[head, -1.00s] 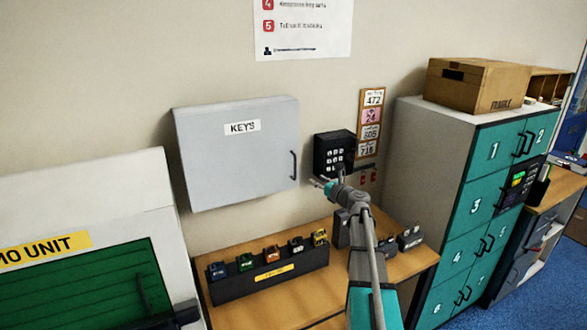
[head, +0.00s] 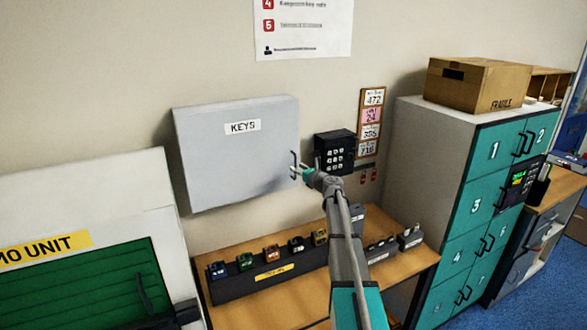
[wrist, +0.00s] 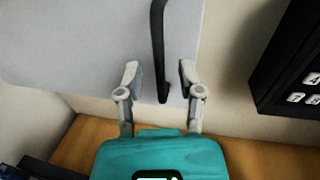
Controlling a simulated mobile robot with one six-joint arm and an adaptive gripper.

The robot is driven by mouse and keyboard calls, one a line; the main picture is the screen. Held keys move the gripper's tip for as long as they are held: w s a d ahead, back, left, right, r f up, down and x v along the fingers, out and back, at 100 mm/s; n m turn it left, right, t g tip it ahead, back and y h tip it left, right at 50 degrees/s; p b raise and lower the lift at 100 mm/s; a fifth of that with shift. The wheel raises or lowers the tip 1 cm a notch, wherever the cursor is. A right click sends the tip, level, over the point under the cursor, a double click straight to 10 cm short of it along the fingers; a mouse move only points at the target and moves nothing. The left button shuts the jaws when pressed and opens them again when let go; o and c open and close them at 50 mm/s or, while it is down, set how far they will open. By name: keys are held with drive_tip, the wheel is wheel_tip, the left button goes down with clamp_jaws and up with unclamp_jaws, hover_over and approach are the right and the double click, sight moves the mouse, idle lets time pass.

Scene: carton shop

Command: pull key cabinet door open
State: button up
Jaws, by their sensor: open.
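The key cabinet (head: 225,165) is a light grey box on the wall with a "KEYS" label, and its door looks shut. Its dark vertical handle (head: 293,160) is at the door's right edge; in the wrist view the handle (wrist: 159,50) runs down from the top. My gripper (head: 300,172) is at the handle's lower end. In the wrist view my gripper (wrist: 160,78) is open, with one finger on each side of the handle's lower end. I cannot tell whether either finger touches it.
A black keypad box (head: 335,152) is on the wall just right of the cabinet. Below is a wooden desk (head: 300,276) with a black rack (head: 268,277) of several coloured padlocks. Teal lockers (head: 480,205) stand at the right.

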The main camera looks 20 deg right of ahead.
drive_tip(key=shift+x, duration=1)
clamp_jaws()
